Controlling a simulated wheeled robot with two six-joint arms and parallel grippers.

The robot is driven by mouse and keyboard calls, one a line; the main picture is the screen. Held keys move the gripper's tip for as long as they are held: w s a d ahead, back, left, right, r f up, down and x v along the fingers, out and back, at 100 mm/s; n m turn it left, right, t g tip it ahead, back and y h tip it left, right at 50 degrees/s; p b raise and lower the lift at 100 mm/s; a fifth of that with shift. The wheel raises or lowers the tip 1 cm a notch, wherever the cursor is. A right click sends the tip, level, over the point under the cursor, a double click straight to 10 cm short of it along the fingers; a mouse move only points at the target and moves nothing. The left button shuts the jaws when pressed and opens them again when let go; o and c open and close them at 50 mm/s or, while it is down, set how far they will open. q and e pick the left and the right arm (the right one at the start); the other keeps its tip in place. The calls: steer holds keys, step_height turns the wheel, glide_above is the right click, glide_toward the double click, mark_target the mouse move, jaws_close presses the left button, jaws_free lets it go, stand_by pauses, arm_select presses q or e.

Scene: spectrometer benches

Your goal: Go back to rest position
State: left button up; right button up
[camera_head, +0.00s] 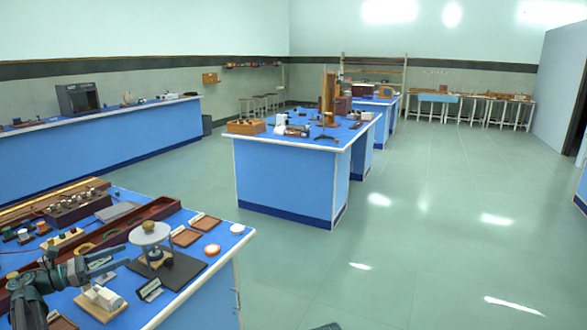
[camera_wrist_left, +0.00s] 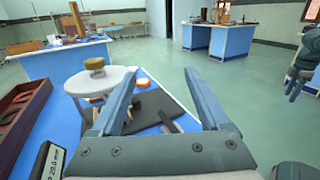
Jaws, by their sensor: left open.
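My left gripper (camera_head: 127,256) reaches over the near blue bench (camera_head: 217,258) from the left. In the left wrist view its two fingers (camera_wrist_left: 158,75) are spread wide with nothing between them. A round white platform (camera_head: 149,236) stands just beyond the fingers on a dark mat (camera_head: 185,273), with a brass-coloured knob-like piece (camera_head: 149,225) on top. In the left wrist view the platform (camera_wrist_left: 105,82) appears behind and beside the left-hand finger. My right arm's gripper (camera_wrist_left: 294,88) shows at the right edge of the left wrist view, too small to tell its jaws.
The near bench also holds a long red-brown tray (camera_head: 165,207), a white block (camera_head: 101,298), small brown trays (camera_head: 186,237) and an orange-rimmed disc (camera_head: 212,250). Another blue bench (camera_head: 285,180) stands farther back. The floor (camera_head: 400,250) to the right is clear.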

arm_select(q)
steer(key=w+d+r+n+t+y, duration=0.3)
steer(key=w+d+n+t+y, duration=0.3)
steer(key=n, duration=0.4)
steer(key=w+d+r+n+t+y, duration=0.25)
steer(key=w+d+n+y, duration=0.35)
steer(key=w+n, duration=0.3)
steer(key=d+f+n+g+y, duration=0.3)
steer(key=d+f+n+y, duration=0.3)
steer(key=n, duration=0.5)
steer(key=s+d+f+n+g, duration=0.8)
steer(key=s+d+f, duration=0.3)
steer(key=d+f, duration=0.25)
steer(key=s+d+f+n+g+h, duration=0.1)
steer(key=s+d+f+g, duration=0.2)
steer(key=s+d, duration=0.35)
steer(key=s+d+f+n+g+h, duration=0.1)
steer(key=s+d+f+g, duration=0.2)
steer(key=s, duration=0.7)
steer(key=s+d+f+n+g+h, duration=0.1)
steer(key=s+d+f+g, duration=0.3)
steer(key=s, duration=0.4)
step_height(320, 180, up, 16)
steer(key=s+d+p, duration=0.1)
steer(key=p, duration=1.4)
steer(key=shift+d+r, duration=0.2)
steer(key=shift+d, duration=0.15)
